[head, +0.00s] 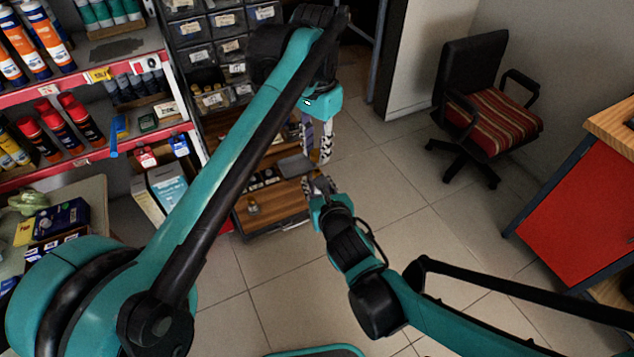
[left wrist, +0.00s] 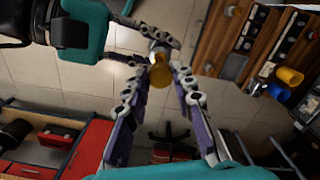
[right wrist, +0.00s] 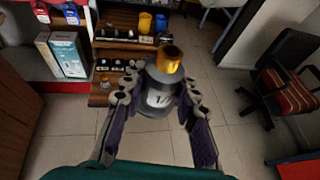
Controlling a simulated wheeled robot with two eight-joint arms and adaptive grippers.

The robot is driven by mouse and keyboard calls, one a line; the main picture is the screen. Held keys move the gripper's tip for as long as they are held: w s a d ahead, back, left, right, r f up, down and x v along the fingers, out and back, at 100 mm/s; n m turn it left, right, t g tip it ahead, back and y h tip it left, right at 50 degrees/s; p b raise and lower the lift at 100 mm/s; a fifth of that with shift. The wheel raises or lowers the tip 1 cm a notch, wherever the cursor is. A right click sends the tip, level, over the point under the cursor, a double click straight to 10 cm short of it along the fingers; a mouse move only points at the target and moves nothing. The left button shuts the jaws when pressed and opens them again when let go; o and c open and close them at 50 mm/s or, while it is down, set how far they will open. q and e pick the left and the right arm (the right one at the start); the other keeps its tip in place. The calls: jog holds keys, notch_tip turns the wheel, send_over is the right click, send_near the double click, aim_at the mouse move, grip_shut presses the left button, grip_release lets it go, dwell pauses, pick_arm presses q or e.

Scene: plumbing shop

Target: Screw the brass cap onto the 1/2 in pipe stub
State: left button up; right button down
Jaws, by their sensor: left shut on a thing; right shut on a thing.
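The grey pipe stub (right wrist: 160,98), marked "1/", is held between the fingers of my right gripper (right wrist: 158,82). The brass cap (right wrist: 168,60) sits at the stub's far end, in line with it; the thread between them is hidden. In the left wrist view the brass cap (left wrist: 160,74) lies between the fingertips of my left gripper (left wrist: 160,78), which is shut on it. My right gripper (left wrist: 160,50) reaches in there from the upper left. In the head view my left gripper (head: 324,158) points down just above my right gripper (head: 318,185).
A wooden shelf unit (right wrist: 118,46) with small parts stands behind the grippers. A yellow mug (right wrist: 145,22) and a blue mug (right wrist: 161,23) stand on it. A black chair (head: 485,95) and a red cabinet (head: 585,215) are to the right. The tiled floor between is clear.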

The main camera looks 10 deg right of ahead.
aim_at(316, 172)
pick_arm(q)
jog(key=shift+f, duration=1.1)
jog(key=shift+f, duration=0.85)
jog(key=shift+f, duration=0.55)
